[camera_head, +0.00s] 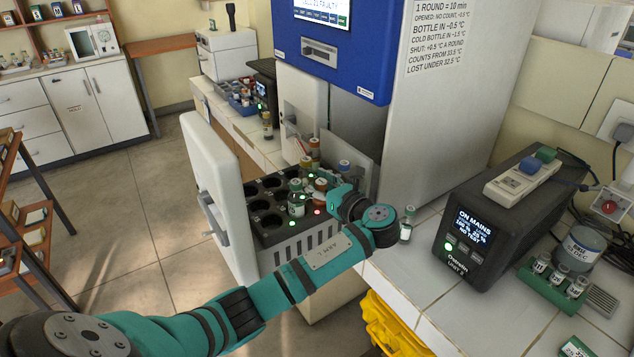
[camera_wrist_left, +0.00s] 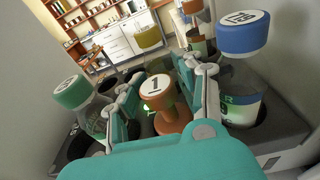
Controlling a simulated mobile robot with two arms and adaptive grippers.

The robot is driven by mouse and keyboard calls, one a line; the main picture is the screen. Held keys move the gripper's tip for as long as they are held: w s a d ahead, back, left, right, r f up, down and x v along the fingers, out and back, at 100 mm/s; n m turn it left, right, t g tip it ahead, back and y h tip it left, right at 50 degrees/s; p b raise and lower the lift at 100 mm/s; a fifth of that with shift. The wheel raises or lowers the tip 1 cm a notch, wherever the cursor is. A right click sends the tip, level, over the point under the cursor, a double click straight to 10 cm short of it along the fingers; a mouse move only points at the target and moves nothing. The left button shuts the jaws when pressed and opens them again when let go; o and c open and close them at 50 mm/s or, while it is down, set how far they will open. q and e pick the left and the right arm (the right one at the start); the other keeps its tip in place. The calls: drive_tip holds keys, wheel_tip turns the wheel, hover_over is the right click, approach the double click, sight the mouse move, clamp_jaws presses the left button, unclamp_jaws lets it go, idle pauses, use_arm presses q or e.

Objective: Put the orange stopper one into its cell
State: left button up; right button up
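The orange stopper (camera_wrist_left: 172,122) stands between the fingers of my left gripper (camera_wrist_left: 165,85) in the left wrist view. It has a flat top marked 1, a narrower neck and a flared foot. The rack has round cells, some empty and some with capped bottles. Whether the stopper's foot touches the rack is unclear. My right gripper is not in view.
A green-capped bottle (camera_wrist_left: 72,93) and a blue-capped bottle (camera_wrist_left: 243,38) flank the gripper. The open white door (camera_head: 215,185) stands left of the rack. A small bottle (camera_head: 406,224) stands on the counter near my wrist, left of the black mains unit (camera_head: 480,225).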

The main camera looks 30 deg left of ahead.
use_arm(q)
drive_tip(key=shift+r, duration=0.1)
drive_tip(key=shift+s+d, duration=0.1)
drive_tip(key=shift+d, duration=0.2)
drive_tip(key=b+v, duration=0.2)
drive_tip(key=v, duration=0.9)
drive_tip(key=shift+d+r, duration=0.15)
drive_tip(key=shift+d, duration=0.05)
drive_tip(key=shift+s, duration=0.15)
